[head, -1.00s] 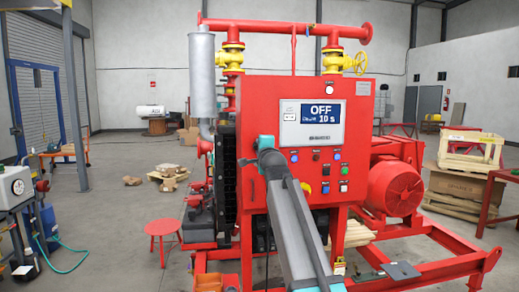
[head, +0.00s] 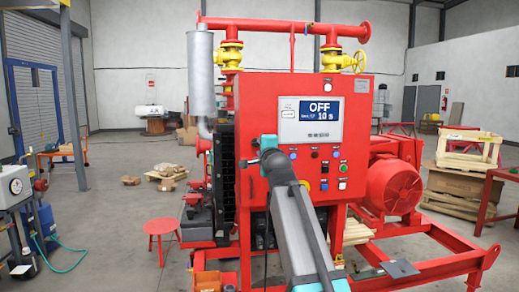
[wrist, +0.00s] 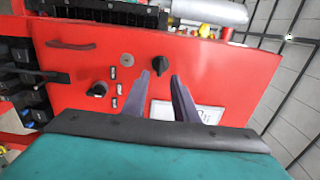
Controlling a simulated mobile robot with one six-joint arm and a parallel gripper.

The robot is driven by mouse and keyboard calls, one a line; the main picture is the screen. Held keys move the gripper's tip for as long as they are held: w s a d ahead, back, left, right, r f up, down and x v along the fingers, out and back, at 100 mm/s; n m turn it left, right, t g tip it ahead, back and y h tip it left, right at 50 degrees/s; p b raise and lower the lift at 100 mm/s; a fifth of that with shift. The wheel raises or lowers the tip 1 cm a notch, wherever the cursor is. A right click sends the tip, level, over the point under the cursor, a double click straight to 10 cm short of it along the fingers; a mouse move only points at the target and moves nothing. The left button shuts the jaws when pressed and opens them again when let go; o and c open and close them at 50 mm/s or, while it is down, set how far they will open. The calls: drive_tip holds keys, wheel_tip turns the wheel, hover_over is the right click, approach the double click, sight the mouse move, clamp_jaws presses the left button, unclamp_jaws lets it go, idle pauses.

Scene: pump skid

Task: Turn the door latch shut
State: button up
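In the wrist view my gripper (wrist: 159,75) has its two grey fingers apart, with nothing between them that I can make out. A black knob (wrist: 160,65) on a red panel (wrist: 225,68) shows just beyond the fingertips, between them in the picture; I cannot tell whether they touch it. A second black knob (wrist: 97,90) is on the panel to the left. Neither knob is labelled clearly enough to say which is the latch. In the head view my arm reaches to the front of the red cabinet (head: 352,85), and the fingers are hidden.
The panel also carries a dark red handle (wrist: 70,45) and small switches. In the head view the cabinet has a display (head: 312,120) reading OFF. A red motor (head: 393,187) is on the right.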

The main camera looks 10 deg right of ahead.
drive_tip(key=s+b, duration=0.1)
drive_tip(key=s, duration=0.6)
drive_tip(key=shift+s, duration=0.25)
